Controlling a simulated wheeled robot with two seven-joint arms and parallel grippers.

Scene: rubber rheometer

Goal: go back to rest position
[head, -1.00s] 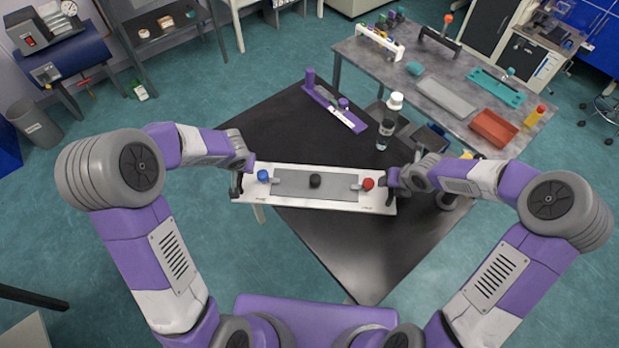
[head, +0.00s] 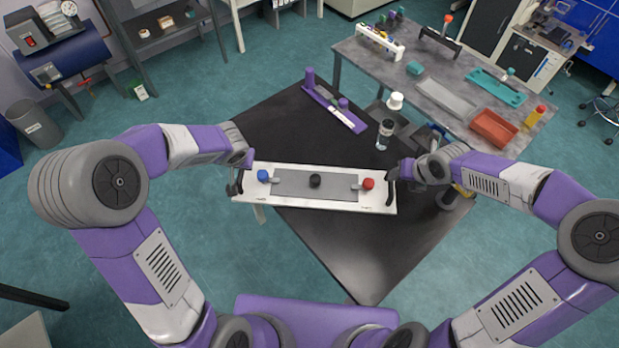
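A white tray (head: 300,201) lies on the black table.
The black table (head: 370,262) is bare in front of the tray. Behind it stand a purple stand (head: 333,108) and a clear bottle (head: 384,134). A grey table (head: 440,70) with trays and racks is at the back right, near my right arm.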

